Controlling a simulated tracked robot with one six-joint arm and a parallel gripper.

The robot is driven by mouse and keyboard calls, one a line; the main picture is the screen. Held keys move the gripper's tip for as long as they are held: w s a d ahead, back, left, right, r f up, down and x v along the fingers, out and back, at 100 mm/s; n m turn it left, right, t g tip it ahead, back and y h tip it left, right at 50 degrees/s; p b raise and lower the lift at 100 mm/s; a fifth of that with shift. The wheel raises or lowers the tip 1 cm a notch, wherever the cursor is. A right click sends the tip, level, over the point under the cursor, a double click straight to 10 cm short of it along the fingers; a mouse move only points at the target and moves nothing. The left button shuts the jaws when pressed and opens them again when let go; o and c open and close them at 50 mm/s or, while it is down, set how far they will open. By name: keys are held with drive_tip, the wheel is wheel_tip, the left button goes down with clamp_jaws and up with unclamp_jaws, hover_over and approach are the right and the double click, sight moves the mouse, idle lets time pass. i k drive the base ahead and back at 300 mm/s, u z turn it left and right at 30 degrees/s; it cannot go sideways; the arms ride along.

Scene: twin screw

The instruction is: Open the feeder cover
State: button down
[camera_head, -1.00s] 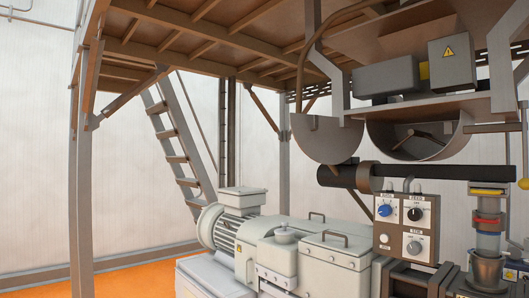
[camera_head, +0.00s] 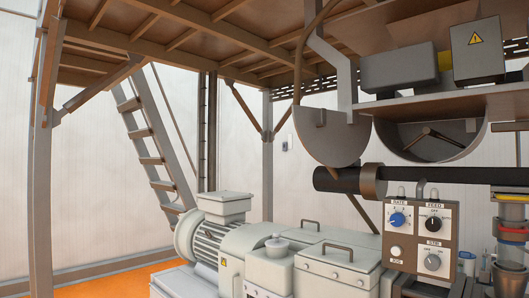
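The feeder (camera_head: 478,150) hangs under the platform at the upper right, a rounded grey trough whose near end shows open, with a rod inside. A half-round grey plate (camera_head: 337,140) with a small tab near its top hangs to the left of the trough. It may be the feeder cover, but I cannot tell for sure. My gripper is not in view.
A dark horizontal tube (camera_head: 440,181) with a brown collar runs below the feeder. A control panel (camera_head: 413,222) with knobs stands under it. A grey motor and gearbox (camera_head: 250,240) fill the lower middle. A ladder (camera_head: 150,150) and post (camera_head: 40,160) stand left, with orange floor.

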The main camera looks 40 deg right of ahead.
sight(341, 143)
drive_tip(key=u, duration=0.05)
drive_tip(key=i, duration=1.05)
drive_tip(key=z, duration=0.15)
